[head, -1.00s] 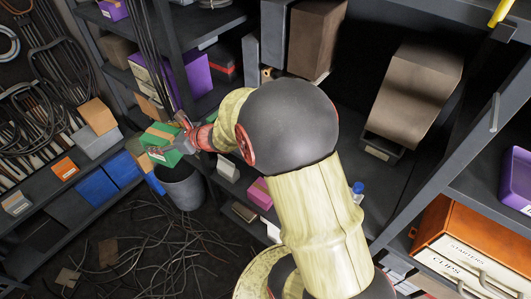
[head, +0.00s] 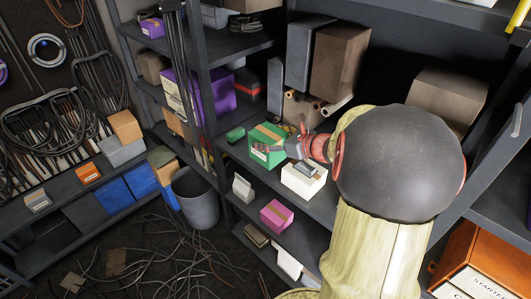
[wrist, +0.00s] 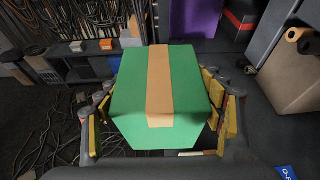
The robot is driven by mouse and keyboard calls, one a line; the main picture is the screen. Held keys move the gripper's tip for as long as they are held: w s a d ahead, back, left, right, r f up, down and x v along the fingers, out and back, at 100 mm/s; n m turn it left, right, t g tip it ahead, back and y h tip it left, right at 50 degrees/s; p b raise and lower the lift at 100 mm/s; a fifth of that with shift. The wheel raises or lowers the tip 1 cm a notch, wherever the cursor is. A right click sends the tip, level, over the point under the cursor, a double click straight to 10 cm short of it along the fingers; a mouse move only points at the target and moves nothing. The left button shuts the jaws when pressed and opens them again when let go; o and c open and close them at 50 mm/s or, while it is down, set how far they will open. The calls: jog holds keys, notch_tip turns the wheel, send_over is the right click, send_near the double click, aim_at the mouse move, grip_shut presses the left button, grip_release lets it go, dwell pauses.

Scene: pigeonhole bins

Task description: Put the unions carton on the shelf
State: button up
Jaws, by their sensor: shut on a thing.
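A green carton (head: 266,146) with a tan tape stripe and a pale label is in my gripper (head: 284,150). The label is too small to read, so I cannot tell whether it says unions. In the wrist view the carton (wrist: 185,85) fills the middle, with yellow-padded fingers shut against its left and right sides. In the head view the carton is at the middle shelf (head: 325,207), near its front edge. I cannot tell whether it touches the shelf.
Brown rolls (head: 300,108) and a tall brown box (head: 340,60) are behind. A grey bin (head: 197,197) stands below left.

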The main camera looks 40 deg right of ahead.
jog(key=shift+w+d+f+b, duration=0.95)
jog(key=shift+w+d+f, duration=0.3)
jog(key=shift+w+f, duration=0.65)
jog(key=shift+w+d+f+b, duration=0.9)
jog(key=shift+w+d+f, duration=0.5)
jog(key=shift+f, duration=0.85)
jog(key=shift+w+d+f+b, duration=0.95)
jog(key=shift+w+d+f, duration=0.2)
jog(key=shift+w+f, duration=0.75)
jog(key=shift+s+f, duration=0.15)
jog(key=shift+f, duration=0.2)
jog(key=o, duration=1.4)
jog(key=shift+o, duration=0.2)
